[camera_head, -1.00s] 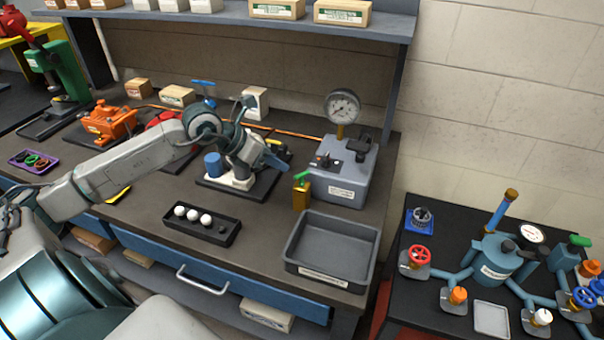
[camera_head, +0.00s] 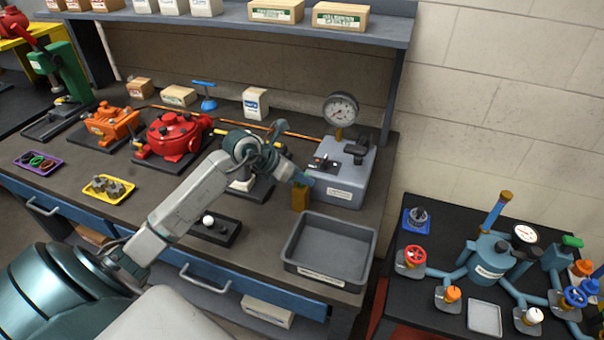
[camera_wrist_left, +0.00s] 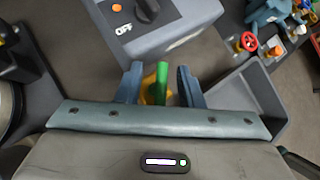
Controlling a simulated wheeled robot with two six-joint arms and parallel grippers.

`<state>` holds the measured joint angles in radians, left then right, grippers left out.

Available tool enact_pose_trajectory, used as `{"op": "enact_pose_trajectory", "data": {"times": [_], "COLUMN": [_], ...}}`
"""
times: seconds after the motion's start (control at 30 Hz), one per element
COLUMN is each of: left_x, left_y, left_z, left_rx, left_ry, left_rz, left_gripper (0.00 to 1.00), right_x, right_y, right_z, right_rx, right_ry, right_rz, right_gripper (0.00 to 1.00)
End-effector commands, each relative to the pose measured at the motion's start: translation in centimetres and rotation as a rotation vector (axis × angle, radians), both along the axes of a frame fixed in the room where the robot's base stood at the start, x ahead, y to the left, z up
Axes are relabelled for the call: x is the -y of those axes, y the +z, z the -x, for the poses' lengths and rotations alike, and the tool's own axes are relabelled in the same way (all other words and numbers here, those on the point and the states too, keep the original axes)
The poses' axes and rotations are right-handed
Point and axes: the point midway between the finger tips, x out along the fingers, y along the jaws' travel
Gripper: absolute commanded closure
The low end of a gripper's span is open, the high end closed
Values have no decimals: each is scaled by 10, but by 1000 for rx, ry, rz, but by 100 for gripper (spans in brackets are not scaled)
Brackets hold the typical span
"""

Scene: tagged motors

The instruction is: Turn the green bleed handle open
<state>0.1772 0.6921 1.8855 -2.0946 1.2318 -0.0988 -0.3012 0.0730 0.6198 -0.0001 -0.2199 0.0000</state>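The bleed valve is a small brass block (camera_head: 300,200) at the front left corner of the grey gauge box (camera_head: 347,190). Its green handle (camera_wrist_left: 161,82) shows in the left wrist view, between the two blue fingers. My left gripper (camera_wrist_left: 159,86) is open around the handle, with a gap visible on each side. In the head view my left gripper (camera_head: 301,179) is at the top of the brass block and largely hides the handle. My right gripper is in neither view.
A grey tray (camera_head: 331,278) stands just in front of the valve. A black tray with a white ball (camera_head: 208,221) lies below my left arm. A red pump (camera_head: 172,136) is farther left. A separate table at right holds blue piping (camera_head: 490,262) and several valves.

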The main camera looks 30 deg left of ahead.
Motion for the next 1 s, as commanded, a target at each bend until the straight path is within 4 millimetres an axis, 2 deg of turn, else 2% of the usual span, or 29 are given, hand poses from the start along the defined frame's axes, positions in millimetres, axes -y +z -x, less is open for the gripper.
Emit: {"op": "enact_pose_trajectory", "data": {"times": [0.4,0.57,0.6,1.0], "left_x": [3,3,3,3], "left_y": [-4,-4,-4,-5], "left_z": [-3,-3,-3,-3], "left_rx": [0,0,0,1], "left_ry": [0,0,0,61], "left_rz": [0,0,0,0], "left_gripper": [66,97,100,100], "right_x": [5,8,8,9], "right_y": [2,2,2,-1], "right_z": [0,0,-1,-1], "right_rx": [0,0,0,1], "right_ry": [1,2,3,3], "right_rz": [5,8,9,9], "right_gripper": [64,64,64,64]}}
